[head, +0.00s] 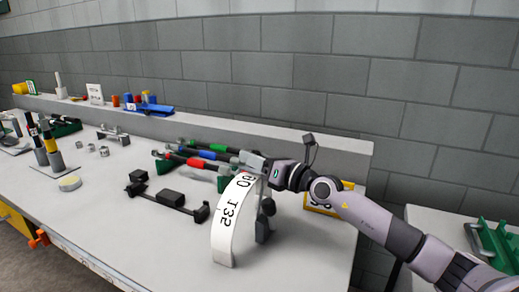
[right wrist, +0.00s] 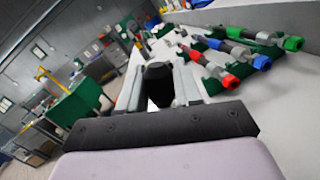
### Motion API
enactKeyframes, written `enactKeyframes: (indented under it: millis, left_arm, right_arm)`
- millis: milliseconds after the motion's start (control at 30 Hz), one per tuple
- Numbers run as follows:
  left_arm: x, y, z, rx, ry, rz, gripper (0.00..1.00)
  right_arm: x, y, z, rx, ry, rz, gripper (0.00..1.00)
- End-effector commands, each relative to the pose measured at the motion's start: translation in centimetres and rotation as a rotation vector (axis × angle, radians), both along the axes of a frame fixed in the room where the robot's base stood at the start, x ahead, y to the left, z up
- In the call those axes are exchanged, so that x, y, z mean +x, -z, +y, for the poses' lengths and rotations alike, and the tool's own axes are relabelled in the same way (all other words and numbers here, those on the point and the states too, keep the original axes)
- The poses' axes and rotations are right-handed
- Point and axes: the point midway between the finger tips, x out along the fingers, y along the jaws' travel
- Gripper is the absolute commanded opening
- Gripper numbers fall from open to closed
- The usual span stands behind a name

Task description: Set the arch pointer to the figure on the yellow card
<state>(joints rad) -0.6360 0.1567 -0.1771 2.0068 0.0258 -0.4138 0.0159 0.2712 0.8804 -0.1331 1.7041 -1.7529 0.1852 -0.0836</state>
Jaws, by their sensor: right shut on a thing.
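The white arch (head: 224,226) stands near the right end of the bench, with the figures 90 and 135 readable on its curved face. My right gripper (head: 252,164) is at the top of the arch and hides that part. In the right wrist view my right gripper (right wrist: 160,75) is shut on a black piece (right wrist: 158,88), which looks like the arch pointer. Where the pointer stands on the scale cannot be read. The yellow-edged card (head: 322,211) is behind my right arm, and its figure is mostly covered. My left gripper is out of view.
A raised ledge (head: 225,127) runs along the back. Bare bench lies in front of the bracket.

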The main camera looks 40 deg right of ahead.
Motion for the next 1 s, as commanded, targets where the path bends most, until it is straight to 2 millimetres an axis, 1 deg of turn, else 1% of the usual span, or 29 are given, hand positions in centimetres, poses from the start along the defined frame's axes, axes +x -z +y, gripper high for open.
enactKeyframes:
  millis: [33, 67, 200, 400, 600, 933, 967, 1000]
  left_arm:
    - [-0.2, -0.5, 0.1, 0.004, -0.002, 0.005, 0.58]
    - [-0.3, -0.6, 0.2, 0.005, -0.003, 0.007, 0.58]
    - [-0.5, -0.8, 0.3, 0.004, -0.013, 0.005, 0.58]
    - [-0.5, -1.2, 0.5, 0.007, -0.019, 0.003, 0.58]
    - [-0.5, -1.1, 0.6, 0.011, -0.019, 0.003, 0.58]
    - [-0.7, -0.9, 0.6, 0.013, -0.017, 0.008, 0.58]
    - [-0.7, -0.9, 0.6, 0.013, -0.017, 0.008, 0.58]
    - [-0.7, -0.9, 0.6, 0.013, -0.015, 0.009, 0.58]
  right_arm:
    - [-0.3, -0.6, 0.5, -0.028, -0.002, -0.013, 0.0]
    - [-0.4, -0.6, 0.8, -0.044, -0.002, -0.022, 0.0]
    - [-0.9, -0.9, 1.7, -0.113, -0.001, -0.058, 0.0]
    - [-1.4, -0.9, 2.6, -0.176, 0.0, -0.091, 0.0]
    - [-1.5, -0.9, 2.9, -0.199, -0.001, -0.103, 0.0]
    - [-1.5, -0.9, 2.9, -0.2, 0.001, -0.104, 0.0]
    - [-1.5, -0.9, 2.9, -0.2, 0.001, -0.104, 0.4]
    - [-1.5, -0.9, 2.9, -0.2, 0.001, -0.104, 0.53]
